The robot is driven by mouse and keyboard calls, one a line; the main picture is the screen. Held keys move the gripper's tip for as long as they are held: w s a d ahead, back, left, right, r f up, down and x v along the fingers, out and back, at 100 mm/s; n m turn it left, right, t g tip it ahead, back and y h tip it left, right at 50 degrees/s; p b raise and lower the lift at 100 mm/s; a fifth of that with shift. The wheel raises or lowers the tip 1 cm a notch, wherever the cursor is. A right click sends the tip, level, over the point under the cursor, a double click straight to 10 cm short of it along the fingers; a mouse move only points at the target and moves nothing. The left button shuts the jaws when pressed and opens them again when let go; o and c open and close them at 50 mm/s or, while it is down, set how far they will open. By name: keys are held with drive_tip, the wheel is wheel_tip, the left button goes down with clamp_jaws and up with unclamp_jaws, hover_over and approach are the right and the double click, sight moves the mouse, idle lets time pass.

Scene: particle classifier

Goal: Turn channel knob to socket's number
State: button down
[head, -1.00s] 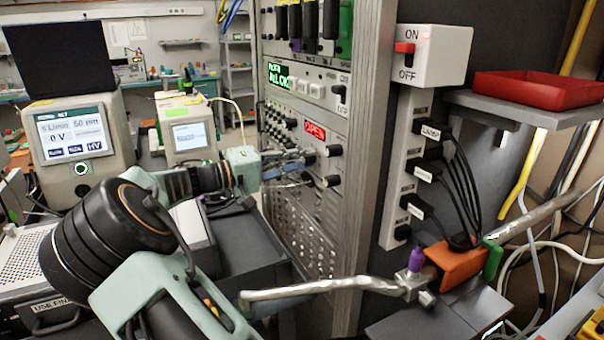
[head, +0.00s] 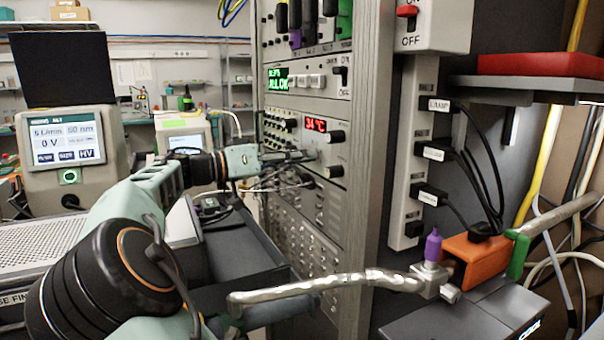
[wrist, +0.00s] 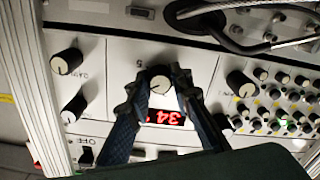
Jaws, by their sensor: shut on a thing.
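In the wrist view, my gripper (wrist: 161,78) has its two dark fingers closed on either side of a round knob (wrist: 159,85) with a pale face. The knob is next to a red lit display (wrist: 163,117), which appears turned over here.
Other dark knobs (wrist: 67,62) and a dense field of small knobs (wrist: 270,110) flank my fingers. A black cable (wrist: 235,35) crosses the panel nearby. A red tray (head: 540,65) sits on a shelf at right. A metal lever (head: 330,285) juts out at the front.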

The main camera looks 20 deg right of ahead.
drive_tip(key=shift+m+b, duration=0.8)
drive_tip(key=shift+b, duration=0.15)
drive_tip(key=shift+r, duration=0.1)
drive_tip(key=c, duration=1.7)
unclamp_jaws()
drive_tip(key=shift+c, duration=0.2)
drive_tip(key=a, duration=1.2)
drive_tip(key=shift+s, duration=0.2)
